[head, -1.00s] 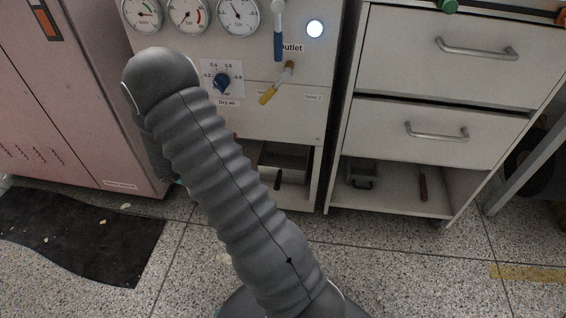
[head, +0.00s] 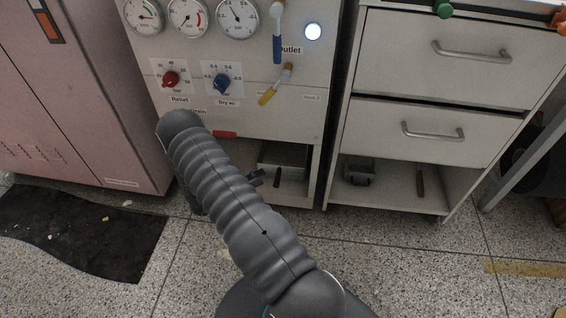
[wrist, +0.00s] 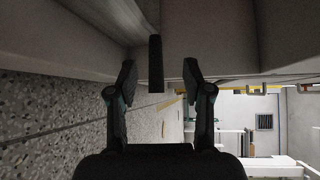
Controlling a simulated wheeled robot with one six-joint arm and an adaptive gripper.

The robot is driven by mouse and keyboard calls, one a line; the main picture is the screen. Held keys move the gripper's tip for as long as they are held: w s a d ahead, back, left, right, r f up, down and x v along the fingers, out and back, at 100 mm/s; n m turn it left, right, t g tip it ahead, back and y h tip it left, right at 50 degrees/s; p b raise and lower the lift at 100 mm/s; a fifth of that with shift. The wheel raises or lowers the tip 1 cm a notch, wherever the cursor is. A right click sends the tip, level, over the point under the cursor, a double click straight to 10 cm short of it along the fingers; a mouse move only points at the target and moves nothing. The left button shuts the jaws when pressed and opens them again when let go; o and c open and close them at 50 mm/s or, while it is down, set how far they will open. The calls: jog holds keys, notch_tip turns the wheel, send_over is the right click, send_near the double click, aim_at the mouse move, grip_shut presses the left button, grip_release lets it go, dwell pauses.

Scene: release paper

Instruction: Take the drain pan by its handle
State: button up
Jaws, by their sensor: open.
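The drain pan (head: 284,157) is a grey metal tray in the low open bay under the gauge panel. Its dark handle (head: 277,178) points out toward the front. My gripper (head: 257,178) is open beside the handle in the head view, mostly hidden behind my arm. In the wrist view my gripper (wrist: 159,80) has its two fingers spread, and the dark handle (wrist: 155,64) reaches down into the gap between them. I see no finger touching it. The pan's body is only partly visible at the top of the wrist view.
A red drain lever (head: 224,134) sits on the panel above the bay. To the right, a drawer cabinet (head: 430,125) has a small metal box (head: 359,172) and a brown-handled item (head: 420,183) on its low shelf. A pink cabinet (head: 75,110) stands left. The speckled floor (head: 400,260) in front is open.

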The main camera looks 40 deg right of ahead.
aim_at(278, 171)
jog(key=shift+s+d+f, duration=0.25)
jog(key=shift+d+f, duration=0.1)
jog(key=shift+d, duration=1.15)
jog(key=shift+s+d+f, duration=0.25)
jog(key=shift+d+f, duration=0.1)
jog(key=shift+d, duration=1.1)
jog(key=shift+s+d+f, duration=0.25)
jog(key=shift+d+f, duration=0.1)
jog(key=shift+d, duration=1.15)
grip_shut()
jog(key=shift+r, duration=0.1)
